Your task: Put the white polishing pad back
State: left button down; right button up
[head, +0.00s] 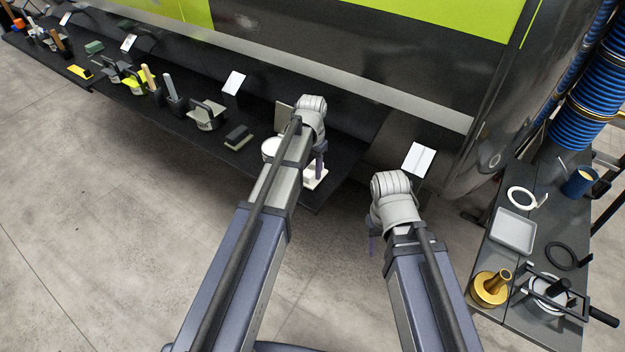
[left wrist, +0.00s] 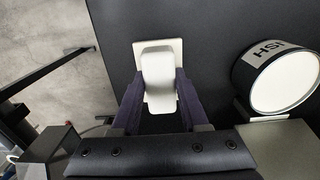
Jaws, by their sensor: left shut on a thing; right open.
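The white polishing pad (left wrist: 158,70), a pale square plate with a white block-shaped grip on top, is between the purple fingers of my left gripper (left wrist: 160,100) in the left wrist view. In the head view the pad (head: 314,181) shows at the right end of the long dark shelf (head: 330,150), under my left gripper (head: 319,165). My left gripper is shut on its grip. I cannot tell whether the pad touches the shelf. My right gripper (head: 373,244) is open over the floor; its fingers are mostly hidden by my arm.
A dark block (head: 239,136) and several tools lie further left on the shelf. A side table (head: 500,262) at right holds a grey tray (head: 513,232) and a brass part (head: 490,288).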

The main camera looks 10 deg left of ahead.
pick_arm(q)
jog(key=shift+f, duration=0.25)
dwell(0.5)
jog(key=shift+c, duration=1.7)
grip_release()
jog(key=shift+o, duration=0.3)
jog(key=shift+o, duration=1.3)
jog(key=shift+r, duration=0.15)
notch_tip(320, 180, up, 8)
jog(key=p, duration=0.7)
jog(key=shift+f, duration=0.2)
